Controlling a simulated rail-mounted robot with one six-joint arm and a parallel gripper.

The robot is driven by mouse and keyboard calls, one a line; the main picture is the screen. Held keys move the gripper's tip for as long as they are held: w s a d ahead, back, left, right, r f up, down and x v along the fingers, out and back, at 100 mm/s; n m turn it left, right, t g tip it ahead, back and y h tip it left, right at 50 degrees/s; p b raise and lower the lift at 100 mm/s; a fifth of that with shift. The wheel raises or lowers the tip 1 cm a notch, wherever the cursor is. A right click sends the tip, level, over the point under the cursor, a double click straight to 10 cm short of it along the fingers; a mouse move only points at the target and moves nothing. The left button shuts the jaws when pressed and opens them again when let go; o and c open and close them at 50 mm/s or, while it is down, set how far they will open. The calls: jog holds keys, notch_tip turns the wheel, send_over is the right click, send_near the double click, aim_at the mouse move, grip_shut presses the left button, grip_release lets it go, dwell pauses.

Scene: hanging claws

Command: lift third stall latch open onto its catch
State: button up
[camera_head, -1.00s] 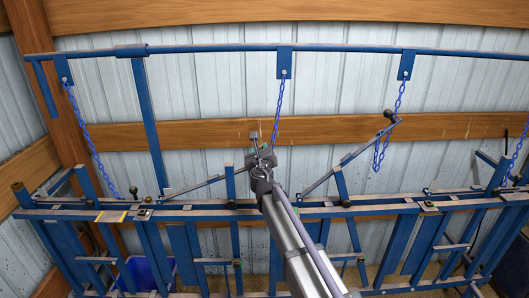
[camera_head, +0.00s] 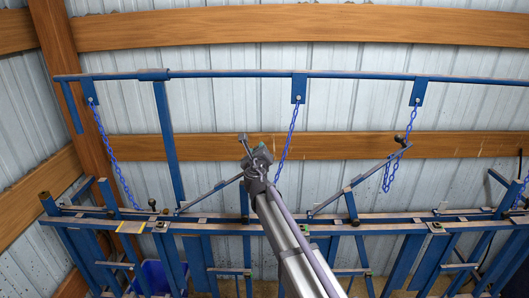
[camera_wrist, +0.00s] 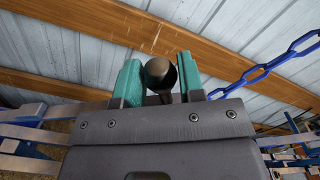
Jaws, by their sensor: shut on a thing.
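In the wrist view, my gripper (camera_wrist: 160,82) has its teal fingers on both sides of a dark round knob (camera_wrist: 159,72), shut on it. In the head view, my gripper (camera_head: 252,149) is at the upper end of a grey-blue latch lever (camera_head: 208,193), which slants up to the right from the rail. The knob is hard to make out there. A blue chain (camera_head: 288,135) hangs just right of my gripper; it also shows in the wrist view (camera_wrist: 266,70), apart from the fingers. I cannot see the latch's catch clearly.
Another raised lever (camera_head: 352,184) to the right ends in a dark knob (camera_head: 399,139) near a looped chain (camera_head: 389,175). A chain (camera_head: 114,155) hangs at the left. A blue overhead bar (camera_head: 230,75) and stall rail (camera_head: 370,216) span the view.

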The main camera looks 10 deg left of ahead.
jog(key=shift+a+r, duration=0.3)
jog(key=shift+a+r+p, duration=0.2)
jog(key=shift+r+p, duration=0.2)
jog(key=a+r+n+p, duration=0.2)
jog(key=a+r+p, duration=0.2)
jog(key=shift+s+a, duration=0.3)
jog(key=shift+s, duration=0.15)
jog(key=o, duration=1.7)
jog(key=shift+o, duration=0.2)
